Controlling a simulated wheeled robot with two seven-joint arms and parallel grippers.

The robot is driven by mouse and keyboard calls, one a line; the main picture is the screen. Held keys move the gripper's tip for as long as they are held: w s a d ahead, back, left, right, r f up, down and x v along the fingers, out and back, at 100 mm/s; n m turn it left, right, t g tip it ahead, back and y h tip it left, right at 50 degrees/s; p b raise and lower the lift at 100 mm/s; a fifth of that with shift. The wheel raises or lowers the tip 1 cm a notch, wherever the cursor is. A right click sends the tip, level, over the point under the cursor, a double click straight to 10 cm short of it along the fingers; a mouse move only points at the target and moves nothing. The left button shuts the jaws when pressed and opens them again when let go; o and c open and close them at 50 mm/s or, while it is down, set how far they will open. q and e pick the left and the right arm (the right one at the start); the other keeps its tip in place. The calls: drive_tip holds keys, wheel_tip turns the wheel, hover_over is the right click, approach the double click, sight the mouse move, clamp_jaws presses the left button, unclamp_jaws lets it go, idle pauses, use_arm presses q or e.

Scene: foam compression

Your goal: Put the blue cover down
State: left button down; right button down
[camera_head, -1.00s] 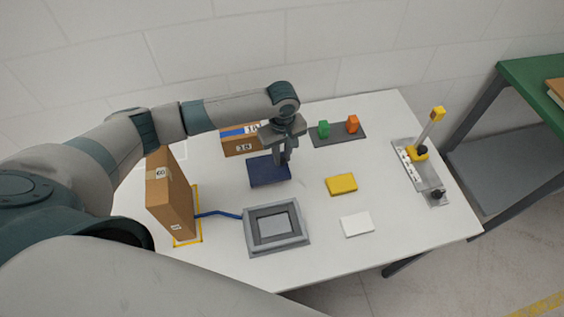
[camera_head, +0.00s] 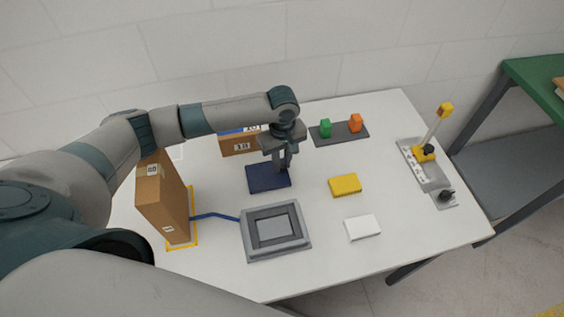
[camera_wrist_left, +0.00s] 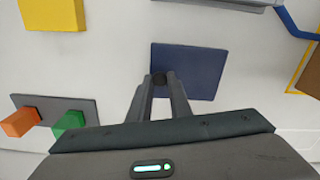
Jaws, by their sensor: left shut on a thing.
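The blue cover (camera_head: 265,180) is a flat, dark navy square plate at the middle of the table, behind the grey framed device. My left gripper (camera_head: 284,167) points down over the cover's right part. My right gripper is not in view.
The grey framed device (camera_head: 300,245) sits in front. A tall cardboard box (camera_head: 162,205) stands left, a lower box (camera_head: 240,146) behind. A yellow block (camera_head: 345,185) and white block (camera_head: 362,228) lie right. A grey plate (camera_head: 340,138) holds green and orange pieces.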

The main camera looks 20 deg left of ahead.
use_arm(q)
drive_tip(key=c, duration=1.6)
unclamp_jaws()
drive_tip(key=shift+f, duration=0.15)
drive_tip(key=shift+c, duration=0.2)
drive_tip(key=shift+r, duration=0.5)
wheel_tip(320, 180, up, 11)
drive_tip(key=b, duration=0.3)
drive_tip(key=shift+r+b, duration=0.15)
drive_tip(key=shift+b, duration=0.15)
drive_tip(key=shift+d, duration=0.1)
